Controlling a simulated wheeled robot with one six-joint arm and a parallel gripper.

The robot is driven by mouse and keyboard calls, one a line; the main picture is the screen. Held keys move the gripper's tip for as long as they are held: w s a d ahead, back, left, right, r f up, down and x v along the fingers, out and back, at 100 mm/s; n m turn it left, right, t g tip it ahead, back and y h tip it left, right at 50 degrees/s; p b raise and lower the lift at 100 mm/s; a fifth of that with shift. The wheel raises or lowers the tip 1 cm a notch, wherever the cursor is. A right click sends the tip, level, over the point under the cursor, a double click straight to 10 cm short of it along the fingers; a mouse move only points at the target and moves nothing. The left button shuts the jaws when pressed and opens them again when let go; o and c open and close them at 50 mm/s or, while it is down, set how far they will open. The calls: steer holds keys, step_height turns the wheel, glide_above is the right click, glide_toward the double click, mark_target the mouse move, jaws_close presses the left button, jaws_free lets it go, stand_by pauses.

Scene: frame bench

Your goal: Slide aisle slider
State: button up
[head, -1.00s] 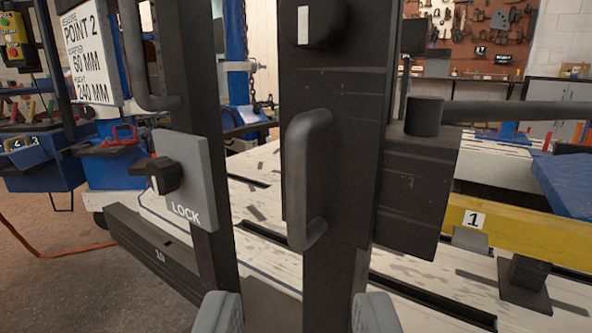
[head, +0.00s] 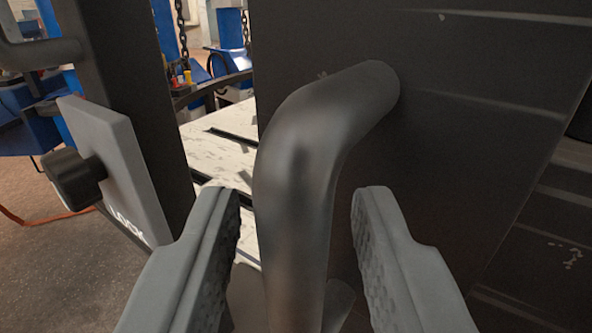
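The slider is a dark upright block (head: 455,130) filling the right of the head view. A thick dark grey bar handle (head: 295,190) bends out from its face near the top and runs down between my fingers. My gripper (head: 295,225) is open, one grey finger on each side of the handle. Gaps show between the handle and both finger pads. The handle's lower end is mostly hidden below the frame.
Left of the slider stands a dark post (head: 130,80) with a grey LOCK plate (head: 115,165) and black knob (head: 75,180), close to my left finger. Another bent handle (head: 35,52) is at upper left. A pale slotted bench (head: 205,150) lies behind.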

steer(key=shift+w, duration=0.3)
jaws_close()
step_height(320, 180, up, 24)
stand_by(0.5)
jaws_free()
steer(key=shift+s, duration=0.15)
steer(key=s, duration=1.7)
steer(key=shift+a, duration=0.35)
steer(key=shift+s, duration=0.1)
